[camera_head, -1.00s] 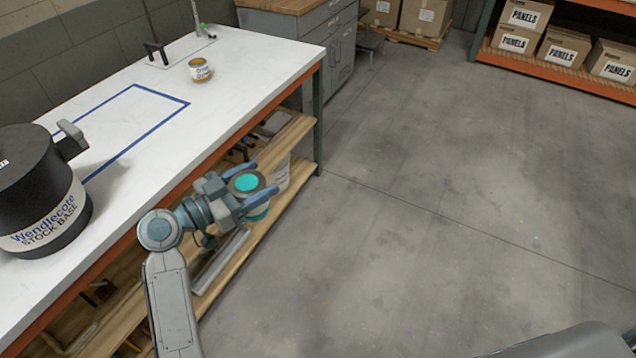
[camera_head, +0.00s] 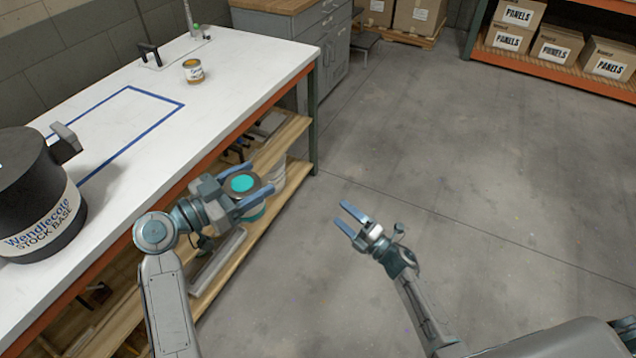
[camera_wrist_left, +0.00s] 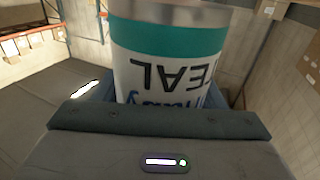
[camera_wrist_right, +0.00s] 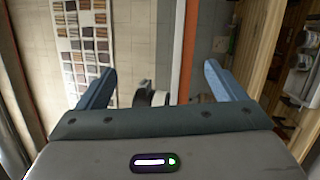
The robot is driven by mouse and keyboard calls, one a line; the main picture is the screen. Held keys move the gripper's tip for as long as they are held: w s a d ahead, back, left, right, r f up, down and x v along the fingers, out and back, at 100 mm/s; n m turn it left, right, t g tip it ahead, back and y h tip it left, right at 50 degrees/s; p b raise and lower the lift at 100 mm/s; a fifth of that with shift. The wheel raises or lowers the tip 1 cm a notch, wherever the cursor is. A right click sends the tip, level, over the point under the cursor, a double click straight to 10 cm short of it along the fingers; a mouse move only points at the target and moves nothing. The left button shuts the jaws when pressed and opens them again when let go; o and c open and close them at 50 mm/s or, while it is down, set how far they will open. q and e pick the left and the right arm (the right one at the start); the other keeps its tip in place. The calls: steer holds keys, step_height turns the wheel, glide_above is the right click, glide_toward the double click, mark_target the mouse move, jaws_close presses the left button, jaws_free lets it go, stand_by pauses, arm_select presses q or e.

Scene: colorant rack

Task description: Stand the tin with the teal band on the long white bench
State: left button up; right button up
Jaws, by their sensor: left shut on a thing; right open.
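My left gripper (camera_head: 246,186) is shut on the tin with the teal band (camera_head: 243,184), off the front edge of the long white bench (camera_head: 225,75). The tin's teal lid disc faces up in the head view. In the left wrist view the tin (camera_wrist_left: 168,62) shows a teal band and a label with "TEAL" upside down. My right gripper (camera_head: 345,220) is open and empty over the floor, right of the tin. Its two spread fingers also show in the right wrist view (camera_wrist_right: 155,88).
A large black "Wendlecote Stock Base" tub (camera_head: 30,185) stands at the bench's near left. A blue tape rectangle (camera_head: 155,96) marks the bench top. Wooden shelves (camera_head: 285,140) run below the bench.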

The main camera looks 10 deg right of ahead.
steer(key=s+a+r+n+g+y, duration=0.25)
steer(key=r+n+g, duration=0.25)
steer(key=r+n, duration=0.3)
steer(key=s+a+r+n+g+y, duration=0.15)
steer(key=a+r+n+g, duration=0.35)
steer(key=n, duration=0.5)
steer(key=s+a+r+n+g+y, duration=0.2)
steer(key=r+n+g, duration=0.4)
steer(key=r+n, duration=0.3)
steer(key=shift+n, duration=0.3)
steer(key=a, duration=1.1)
steer(key=shift+w+a+f, duration=0.15)
steer(key=shift+w+a, duration=0.1)
steer(key=shift+w, duration=0.15)
steer(key=c, duration=1.2)
arm_select(q)
steer(key=o, duration=1.1)
arm_select(e)
steer(key=shift+o, duration=0.2)
arm_select(q)
steer(key=shift+o, duration=0.2)
